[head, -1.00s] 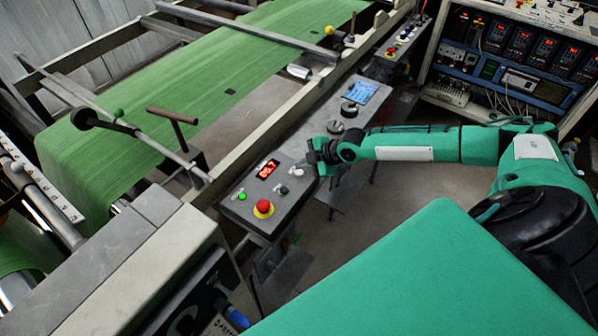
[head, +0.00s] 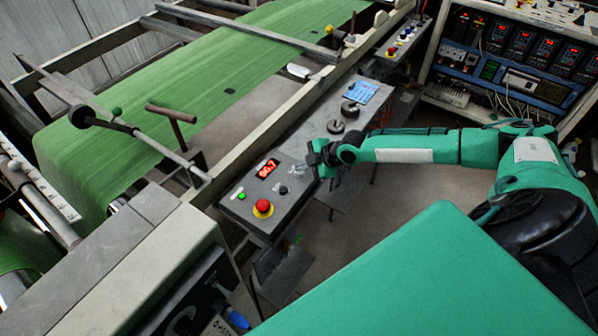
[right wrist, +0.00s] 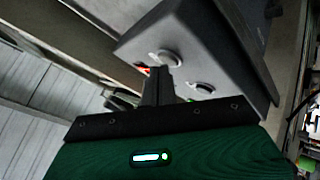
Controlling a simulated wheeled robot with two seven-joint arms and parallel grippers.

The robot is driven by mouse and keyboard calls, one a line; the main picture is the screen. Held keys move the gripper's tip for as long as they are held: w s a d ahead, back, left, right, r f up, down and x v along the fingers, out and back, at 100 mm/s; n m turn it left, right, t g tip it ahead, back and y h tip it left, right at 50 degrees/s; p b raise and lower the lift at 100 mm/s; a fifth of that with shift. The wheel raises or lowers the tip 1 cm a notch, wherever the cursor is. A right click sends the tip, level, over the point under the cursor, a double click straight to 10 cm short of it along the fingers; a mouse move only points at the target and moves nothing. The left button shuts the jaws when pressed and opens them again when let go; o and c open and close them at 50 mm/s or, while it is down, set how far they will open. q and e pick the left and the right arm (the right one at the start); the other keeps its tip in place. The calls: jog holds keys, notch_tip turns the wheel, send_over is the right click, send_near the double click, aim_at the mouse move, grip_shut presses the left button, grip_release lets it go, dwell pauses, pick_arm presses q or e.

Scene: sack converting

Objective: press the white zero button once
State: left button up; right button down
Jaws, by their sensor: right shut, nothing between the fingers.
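The grey control panel (head: 238,210) stands left of my right arm in the head view. It carries a red lit display (head: 267,168), a green button (head: 241,196), a black button (head: 283,190) and a red mushroom button (head: 263,208). My right gripper (head: 303,169) is shut and empty at the panel's right edge, and covers part of that corner. In the right wrist view its closed fingers (right wrist: 158,72) reach to a pale round button (right wrist: 165,58); I cannot tell whether they touch it. Another round button (right wrist: 201,88) is to their right. My left gripper is out of view.
Two dark round knobs (head: 336,126) and a blue screen (head: 361,92) are on the bench beyond the panel. A green web (head: 190,85) runs across the machine behind a pale rail (head: 255,140). An instrument rack (head: 520,60) stands at the upper right.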

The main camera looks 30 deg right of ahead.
aim_at(303, 173)
jog(key=shift+f, duration=0.25)
jog(key=shift+r, duration=0.15)
dwell(0.3)
jog(key=shift+r+p, duration=0.35)
jog(key=shift+r, duration=0.35)
notch_tip(303, 173, up, 5)
jog(key=p, duration=0.3)
jog(key=shift+p, duration=0.3)
dwell(0.6)
